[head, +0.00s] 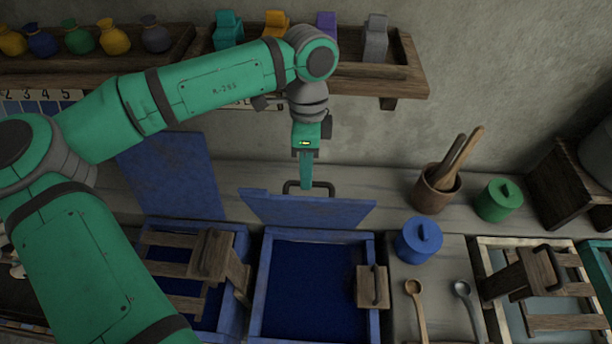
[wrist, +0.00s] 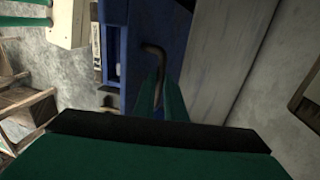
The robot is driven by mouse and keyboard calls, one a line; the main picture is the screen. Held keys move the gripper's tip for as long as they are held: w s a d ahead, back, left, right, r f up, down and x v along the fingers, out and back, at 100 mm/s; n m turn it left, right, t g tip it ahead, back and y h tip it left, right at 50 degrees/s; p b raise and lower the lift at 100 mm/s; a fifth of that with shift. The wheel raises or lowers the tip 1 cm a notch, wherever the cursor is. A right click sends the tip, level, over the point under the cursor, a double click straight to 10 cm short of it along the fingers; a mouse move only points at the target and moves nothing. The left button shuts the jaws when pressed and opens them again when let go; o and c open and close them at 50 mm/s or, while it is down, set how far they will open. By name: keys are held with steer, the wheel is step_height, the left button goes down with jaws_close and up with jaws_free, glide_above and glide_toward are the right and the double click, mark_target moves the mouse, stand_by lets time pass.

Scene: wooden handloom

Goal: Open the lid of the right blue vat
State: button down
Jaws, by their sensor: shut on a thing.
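The right blue vat (head: 262,285) stands at the lower middle of the head view, with dark blue liquid inside. Its blue lid (head: 305,209) is raised and tilted up at the vat's back edge, so the vat is uncovered. A dark bar handle (head: 326,186) sticks up behind the lid's upper edge. My gripper (head: 306,186) points down and is shut on this handle. In the wrist view the handle (wrist: 153,50) runs into my green fingers (wrist: 157,98), with the blue lid (wrist: 160,25) beyond. The lower part of the grip is hidden behind the lid.
The left vat's blue lid (head: 170,175) stands raised. A wooden block (head: 372,287) sits on the right vat's right rim. A blue jar (head: 418,239), a green jar (head: 499,201) and a utensil pot (head: 437,190) stand at right. A shelf (head: 350,82) hangs above.

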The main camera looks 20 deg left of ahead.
steer(key=c, duration=1.8)
jaws_free()
steer(key=shift+f, duration=0.1)
